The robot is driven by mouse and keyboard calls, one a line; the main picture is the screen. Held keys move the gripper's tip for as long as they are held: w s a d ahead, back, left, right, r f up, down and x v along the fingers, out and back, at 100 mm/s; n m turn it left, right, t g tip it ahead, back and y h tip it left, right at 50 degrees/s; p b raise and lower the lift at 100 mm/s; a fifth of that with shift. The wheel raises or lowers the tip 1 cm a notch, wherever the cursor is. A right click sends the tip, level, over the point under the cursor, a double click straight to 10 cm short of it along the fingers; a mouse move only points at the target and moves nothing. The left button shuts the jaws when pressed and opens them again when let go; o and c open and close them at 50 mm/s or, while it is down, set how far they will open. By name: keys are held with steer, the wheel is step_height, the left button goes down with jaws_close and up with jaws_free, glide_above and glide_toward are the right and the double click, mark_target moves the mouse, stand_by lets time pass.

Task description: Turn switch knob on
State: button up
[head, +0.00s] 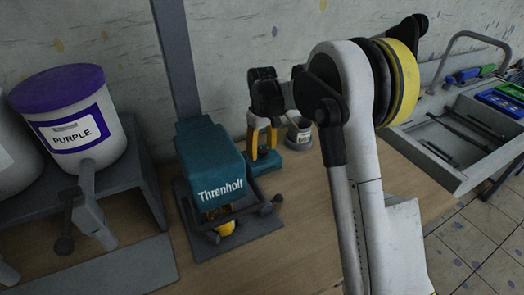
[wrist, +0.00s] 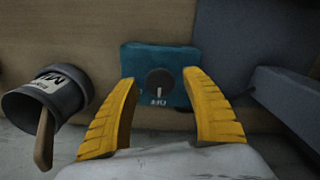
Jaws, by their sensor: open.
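The switch knob (wrist: 160,80) is a dark round dial on a teal panel (wrist: 182,62), seen in the wrist view. A pale vertical line shows on its lower part, with small blurred white lettering below. My gripper (wrist: 159,92) is open, its yellow fingers on either side of the knob in the picture. I cannot tell whether they touch it. In the head view, my gripper (head: 264,140) points down at a small teal box (head: 267,163) behind the Threnholt machine (head: 211,167). The knob is hidden in that view.
A labelled grey cup (wrist: 48,98) with a wooden stick stands left of the panel in the wrist view. A purple-lidded bucket (head: 72,122) is on a stand at left in the head view. A grey tool tray (head: 440,125) is at right.

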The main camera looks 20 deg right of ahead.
steer(key=c, duration=1.2)
steer(key=shift+r+m, duration=0.1)
steer(key=shift+m, duration=0.2)
steer(key=m+p, duration=0.1)
steer(key=m, duration=0.4)
steer(key=shift+m+p, duration=0.3)
steer(key=shift+p, duration=0.1)
steer(key=m+p, duration=0.1)
steer(key=m, duration=0.4)
steer(key=shift+m, duration=0.3)
steer(key=shift+d, duration=0.1)
